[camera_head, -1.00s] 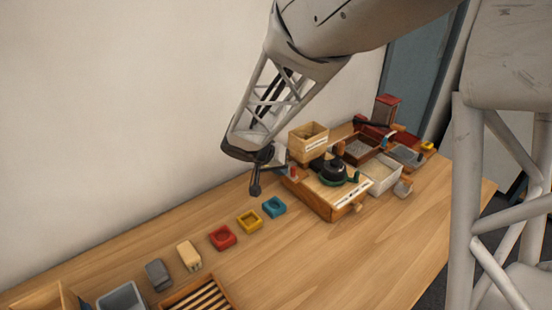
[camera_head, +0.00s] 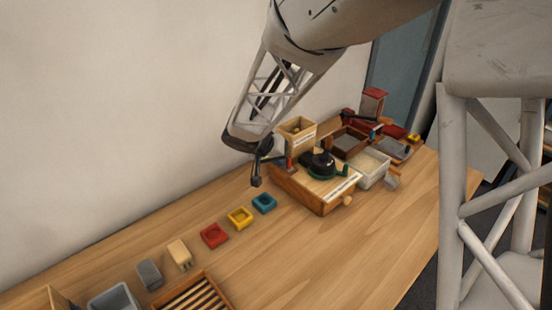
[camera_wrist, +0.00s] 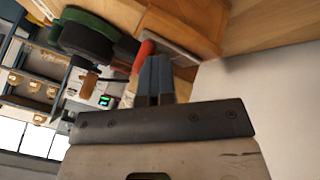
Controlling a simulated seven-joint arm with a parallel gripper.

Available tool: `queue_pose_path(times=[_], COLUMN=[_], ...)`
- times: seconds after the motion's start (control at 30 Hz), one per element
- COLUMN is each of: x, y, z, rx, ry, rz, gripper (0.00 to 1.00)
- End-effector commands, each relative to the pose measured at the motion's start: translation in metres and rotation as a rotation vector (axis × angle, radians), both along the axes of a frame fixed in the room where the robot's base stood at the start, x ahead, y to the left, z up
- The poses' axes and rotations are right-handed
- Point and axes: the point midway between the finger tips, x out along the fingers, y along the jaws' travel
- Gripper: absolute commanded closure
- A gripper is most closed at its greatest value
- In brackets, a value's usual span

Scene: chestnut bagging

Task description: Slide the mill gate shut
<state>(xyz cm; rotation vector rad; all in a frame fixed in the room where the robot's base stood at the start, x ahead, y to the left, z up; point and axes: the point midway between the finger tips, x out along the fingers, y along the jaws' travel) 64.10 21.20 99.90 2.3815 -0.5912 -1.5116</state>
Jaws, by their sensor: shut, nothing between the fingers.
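The mill is a wooden box (camera_head: 315,190) with a black and green round part (camera_head: 320,164) on top and a label on its front edge. A small red handle (camera_head: 290,164) stands at its left end; it also shows in the wrist view (camera_wrist: 145,52), beside a flat grey plate (camera_wrist: 176,52) that looks like the gate. How far the gate is open cannot be told. My gripper (camera_head: 257,182) is shut and empty, pointing down just left of the mill. In the wrist view its fingertips (camera_wrist: 155,66) are close to the red handle; contact is unclear.
A light wooden bin (camera_head: 300,141) stands behind the mill, near the wall. A white tray (camera_head: 370,174) and a brown box (camera_head: 346,148) lie to its right. Blue (camera_head: 264,203), yellow (camera_head: 240,217) and red (camera_head: 214,235) blocks line the table to the left.

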Motion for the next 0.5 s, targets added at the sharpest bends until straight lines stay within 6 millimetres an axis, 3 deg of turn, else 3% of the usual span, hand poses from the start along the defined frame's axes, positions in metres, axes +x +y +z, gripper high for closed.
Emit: queue_pose_path(times=[0.5], x=[0.0009], y=[0.0023], z=[-0.0002], rx=[-0.003], ry=[0.001], rz=[-0.002], gripper=[1.00])
